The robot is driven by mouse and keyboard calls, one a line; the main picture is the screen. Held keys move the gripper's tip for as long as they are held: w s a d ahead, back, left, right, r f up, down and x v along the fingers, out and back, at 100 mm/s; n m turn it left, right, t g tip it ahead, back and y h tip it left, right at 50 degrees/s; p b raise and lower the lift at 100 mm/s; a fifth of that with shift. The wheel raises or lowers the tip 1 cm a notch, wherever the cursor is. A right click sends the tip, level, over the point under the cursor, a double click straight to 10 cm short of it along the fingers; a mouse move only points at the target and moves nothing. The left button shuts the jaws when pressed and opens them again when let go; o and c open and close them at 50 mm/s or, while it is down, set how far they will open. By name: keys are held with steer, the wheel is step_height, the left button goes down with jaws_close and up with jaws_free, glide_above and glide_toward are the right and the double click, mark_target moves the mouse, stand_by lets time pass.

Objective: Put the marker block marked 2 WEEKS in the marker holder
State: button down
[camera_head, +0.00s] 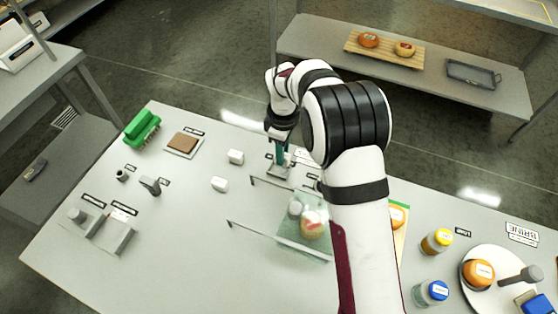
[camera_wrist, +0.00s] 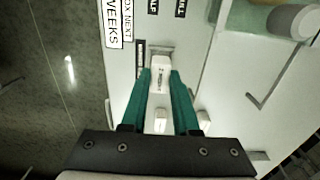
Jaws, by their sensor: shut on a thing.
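My gripper (camera_head: 280,158) has teal fingers pointing down at the back middle of the table. In the wrist view my gripper (camera_wrist: 160,78) is shut on a white marker block (camera_wrist: 160,76) with small dark lettering that seems to read 2 WEEKS. The block is at the small grey marker holder (camera_wrist: 161,50), which also shows under the fingers in the head view (camera_head: 278,173). I cannot tell whether the block is seated in it or just above it. The fingers hide the block in the head view.
Two other white blocks (camera_head: 236,157) (camera_head: 220,184) lie on the table left of my gripper. A green brush (camera_head: 142,128) and brown pad (camera_head: 183,144) are at left; jars (camera_head: 436,242) at right.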

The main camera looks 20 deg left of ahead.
steer(key=shift+a+f, duration=0.25)
steer(key=shift+f, duration=0.9)
steer(key=shift+a+f, duration=0.25)
steer(key=shift+f, duration=0.85)
steer(key=shift+f, duration=0.1)
steer(key=c, duration=0.7)
jaws_free()
steer(key=shift+f, duration=0.1)
steer(key=shift+o, duration=0.2)
